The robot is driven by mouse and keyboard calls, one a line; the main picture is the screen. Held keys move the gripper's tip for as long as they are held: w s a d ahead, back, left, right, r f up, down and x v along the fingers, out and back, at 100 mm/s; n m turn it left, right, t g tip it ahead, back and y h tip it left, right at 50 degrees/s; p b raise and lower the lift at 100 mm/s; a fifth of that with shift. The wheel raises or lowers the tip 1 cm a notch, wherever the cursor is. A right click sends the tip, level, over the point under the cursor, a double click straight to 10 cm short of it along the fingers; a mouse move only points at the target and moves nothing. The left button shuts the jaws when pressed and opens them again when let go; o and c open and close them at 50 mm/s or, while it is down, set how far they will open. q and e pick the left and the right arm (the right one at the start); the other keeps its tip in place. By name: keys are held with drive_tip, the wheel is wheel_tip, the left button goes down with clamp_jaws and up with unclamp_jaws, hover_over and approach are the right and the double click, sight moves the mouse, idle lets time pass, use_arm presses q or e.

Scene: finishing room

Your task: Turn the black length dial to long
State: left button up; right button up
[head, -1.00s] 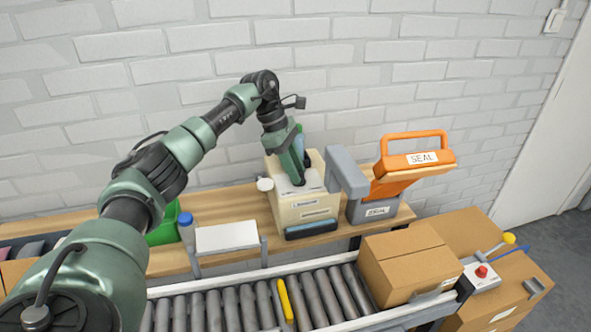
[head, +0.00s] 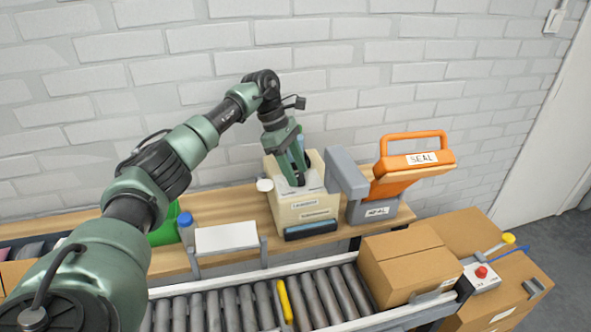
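A cream machine (head: 285,214) with printed labels and a dark slot at its front base stands on the wooden bench. My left gripper (head: 301,181) points down at the grey-white top plate of this machine, its fingertips at or just above it. A narrow gap shows between its two fingers, and I see nothing held in it. The black length dial cannot be made out; dark shapes at the fingertips blend together there, so its setting is hidden. My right gripper is not in view.
A roller conveyor (head: 235,306) with a cardboard box (head: 405,264) runs in front. A white panel (head: 226,237) and a blue-capped bottle (head: 186,226) are to the left.

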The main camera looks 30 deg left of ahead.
use_arm(q)
drive_tip(key=b+v, duration=0.1)
drive_tip(key=v, duration=0.6)
drive_tip(key=shift+a+r, duration=0.2)
drive_tip(key=shift+r, duration=0.15)
